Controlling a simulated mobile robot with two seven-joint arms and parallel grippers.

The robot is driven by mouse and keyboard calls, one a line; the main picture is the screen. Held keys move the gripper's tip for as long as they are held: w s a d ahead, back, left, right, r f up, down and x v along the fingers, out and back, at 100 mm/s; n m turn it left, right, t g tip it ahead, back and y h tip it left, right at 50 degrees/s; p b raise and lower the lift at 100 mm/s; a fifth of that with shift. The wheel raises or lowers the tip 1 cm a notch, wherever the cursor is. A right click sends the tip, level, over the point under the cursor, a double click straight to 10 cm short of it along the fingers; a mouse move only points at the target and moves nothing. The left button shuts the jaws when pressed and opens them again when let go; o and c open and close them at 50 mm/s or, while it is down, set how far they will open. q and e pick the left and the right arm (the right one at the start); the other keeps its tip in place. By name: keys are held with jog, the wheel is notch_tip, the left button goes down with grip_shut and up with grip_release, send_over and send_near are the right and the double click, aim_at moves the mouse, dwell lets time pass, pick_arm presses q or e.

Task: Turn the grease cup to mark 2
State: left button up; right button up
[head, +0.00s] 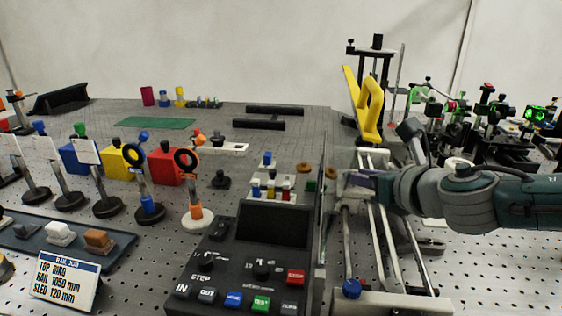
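I cannot make out for certain which part is the grease cup, and no mark 2 is legible. A blue ribbed cap (351,288) sits at the near end of the long twin-rod rail (384,235). Two small brass-coloured round parts, one (305,170) left of the upright panel and one (331,172) at its right, show near the rail's left side. My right gripper (354,181) reaches in from the right over the rail, close to the right brass part. Its fingertips are small and partly hidden, so its opening is unclear. My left gripper is out of view.
A black control box (245,255) with coloured buttons stands left of the rail, beside a thin upright panel (322,215). A yellow handle (371,110) rises behind the rail. Ring posts (193,190) and a printed card (64,280) stand left. Optics crowd the back right (500,130).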

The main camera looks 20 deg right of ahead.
grip_shut()
jog(key=shift+a+r+m+h+p, duration=0.25)
jog(key=shift+m+h+p, duration=0.4)
jog(key=shift+p, duration=0.3)
jog(key=shift+w+a+m+h+p, duration=0.1)
jog(key=shift+a+m+h+p, duration=0.05)
jog(key=shift+m+h+p, duration=0.25)
jog(key=shift+a+f+m+g+h, duration=0.1)
jog(key=shift+f+m+g+h, duration=0.05)
jog(key=shift+m+g+h, duration=0.4)
jog(key=shift+f+m+g+h, duration=0.1)
jog(key=shift+m+g+h, duration=0.15)
jog(key=shift+m+h, duration=0.65)
